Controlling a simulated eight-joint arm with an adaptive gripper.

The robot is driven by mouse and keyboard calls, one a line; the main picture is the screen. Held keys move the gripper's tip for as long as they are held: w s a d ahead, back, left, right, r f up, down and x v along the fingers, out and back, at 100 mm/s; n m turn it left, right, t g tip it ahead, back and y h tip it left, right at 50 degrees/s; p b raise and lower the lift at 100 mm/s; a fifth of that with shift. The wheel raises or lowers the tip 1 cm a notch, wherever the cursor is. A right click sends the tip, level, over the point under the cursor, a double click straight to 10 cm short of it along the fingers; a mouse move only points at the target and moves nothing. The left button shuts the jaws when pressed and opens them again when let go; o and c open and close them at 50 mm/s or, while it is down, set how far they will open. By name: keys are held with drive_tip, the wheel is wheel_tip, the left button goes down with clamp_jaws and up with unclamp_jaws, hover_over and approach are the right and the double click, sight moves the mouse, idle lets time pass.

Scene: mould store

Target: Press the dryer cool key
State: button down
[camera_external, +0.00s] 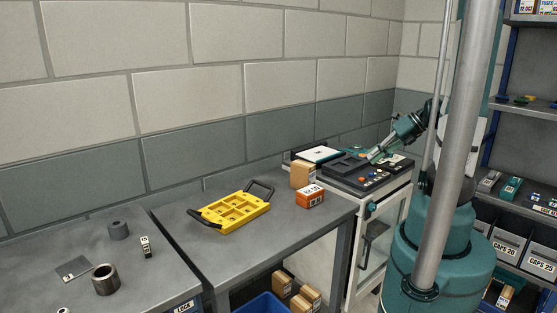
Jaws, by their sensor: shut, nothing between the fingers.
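The dryer's dark control panel (349,166) lies on top of a pale cabinet (341,200) at the right of the bench. It carries several small keys, some orange and some pale. Their labels are too small to read, so I cannot tell which is the cool key. My gripper (374,158) reaches in from the right and points down and left over the panel. Its fingers are shut and empty. I cannot tell whether the tips touch the panel.
An orange box (310,197) and a tan box (302,174) stand left of the panel. A yellow tray (234,212) with black handles lies on the grey bench (185,236). A metal ring (105,279) stands at the front left. A shelf rack (527,140) is at the right.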

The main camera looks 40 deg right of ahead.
wheel_tip(320, 180, up, 4)
drive_tip(key=shift+f+p, duration=0.2)
drive_tip(key=shift+p, duration=1)
